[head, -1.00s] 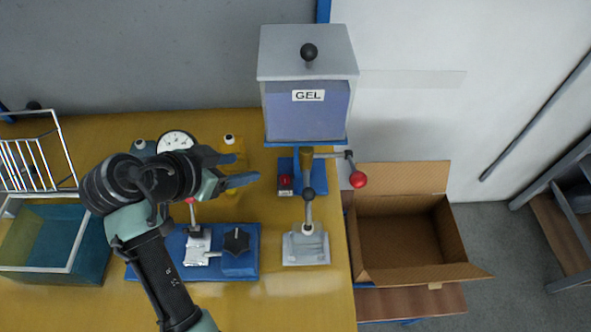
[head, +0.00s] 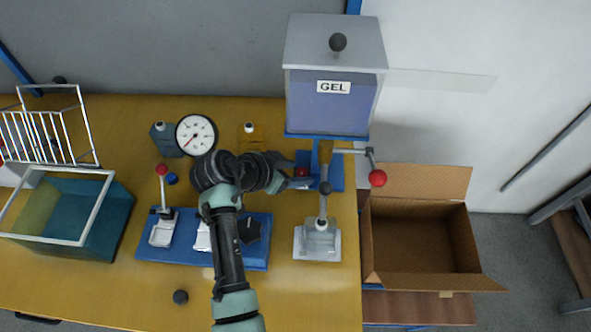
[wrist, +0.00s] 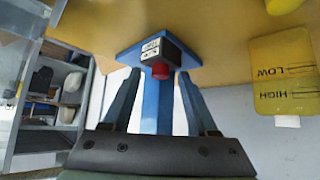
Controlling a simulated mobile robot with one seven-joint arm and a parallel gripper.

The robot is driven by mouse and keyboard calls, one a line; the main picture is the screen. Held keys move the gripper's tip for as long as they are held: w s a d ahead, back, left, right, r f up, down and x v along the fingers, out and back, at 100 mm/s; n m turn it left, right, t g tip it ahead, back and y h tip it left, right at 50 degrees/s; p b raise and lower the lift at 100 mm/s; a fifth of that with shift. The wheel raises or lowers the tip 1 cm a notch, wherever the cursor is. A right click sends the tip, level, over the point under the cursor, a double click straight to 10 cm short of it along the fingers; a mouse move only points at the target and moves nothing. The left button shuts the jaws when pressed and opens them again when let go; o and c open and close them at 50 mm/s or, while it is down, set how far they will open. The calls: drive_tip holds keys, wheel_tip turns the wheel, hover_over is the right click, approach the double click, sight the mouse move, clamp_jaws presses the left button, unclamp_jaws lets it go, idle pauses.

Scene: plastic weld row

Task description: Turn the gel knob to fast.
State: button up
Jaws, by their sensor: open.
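The gel dispenser (head: 330,105) is a grey-lidded tank labelled GEL on a blue stand at the back right. A small dark box with a white label (wrist: 150,47) and a red knob (wrist: 160,71) sits on its blue base plate (wrist: 125,54). The label is too small to read. In the head view the red knob (head: 302,171) is a small patch by my fingertips. My gripper (head: 303,175) is open and empty. In the wrist view the red knob appears between its fingertips (wrist: 159,76); I cannot tell whether they touch it.
A lever with a red ball (head: 377,178) sticks out right of the dispenser. A clear-topped fixture with an upright dark-knobbed lever (head: 319,242) stands close in front. A dial gauge (head: 196,135) and blue fixture (head: 185,250) are left. An open carton (head: 420,240) is right.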

clamp_jaws()
idle(0.4)
